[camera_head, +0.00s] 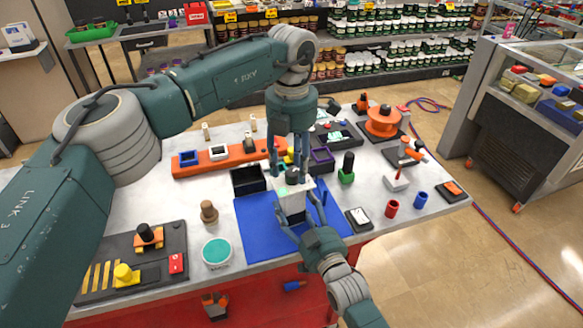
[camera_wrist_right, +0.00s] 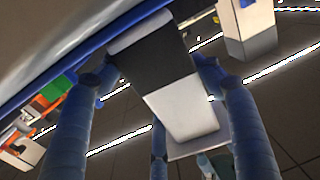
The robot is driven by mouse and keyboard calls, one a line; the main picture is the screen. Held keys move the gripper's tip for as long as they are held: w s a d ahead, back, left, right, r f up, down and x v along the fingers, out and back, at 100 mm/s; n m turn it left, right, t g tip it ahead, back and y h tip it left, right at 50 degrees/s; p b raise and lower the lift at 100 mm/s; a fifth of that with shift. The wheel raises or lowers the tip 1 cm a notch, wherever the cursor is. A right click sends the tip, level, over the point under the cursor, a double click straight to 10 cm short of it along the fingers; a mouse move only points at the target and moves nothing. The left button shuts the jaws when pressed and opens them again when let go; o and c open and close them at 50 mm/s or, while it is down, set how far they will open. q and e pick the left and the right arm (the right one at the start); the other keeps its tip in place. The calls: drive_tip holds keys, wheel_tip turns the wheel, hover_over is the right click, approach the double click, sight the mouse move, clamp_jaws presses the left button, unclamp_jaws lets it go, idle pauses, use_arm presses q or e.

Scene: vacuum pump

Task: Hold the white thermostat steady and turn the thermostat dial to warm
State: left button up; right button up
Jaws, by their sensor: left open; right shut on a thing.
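The white thermostat (camera_head: 292,205) stands on the blue mat (camera_head: 257,233) near the table's front edge. Its dial (camera_head: 292,178) shows as a small greyish part on top; its setting is too small to read. My left gripper (camera_head: 290,168) points down from above, open, with its fingers around the dial area; I cannot tell whether they touch it. My right gripper (camera_head: 304,211) reaches in from the front right and is shut on the thermostat. In the right wrist view, the thermostat's white face (camera_wrist_right: 180,108) shows between the right gripper's fingers (camera_wrist_right: 160,105).
A black open box (camera_head: 248,181) and a purple box (camera_head: 321,160) stand behind the mat. A green bottle-like part (camera_head: 347,168) is to the right, a brown knob (camera_head: 208,211) and a teal disc (camera_head: 217,251) to the left. An orange rail (camera_head: 222,160) lies farther back.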

use_arm(q)
drive_tip(key=shift+f, duration=0.6)
clamp_jaws()
drive_tip(key=shift+n, duration=0.5)
drive_tip(key=n, duration=0.4)
drive_tip(key=shift+n, duration=0.3)
drive_tip(key=n, duration=0.6)
drive_tip(key=shift+s, duration=0.1)
drive_tip(key=shift+n, duration=0.3)
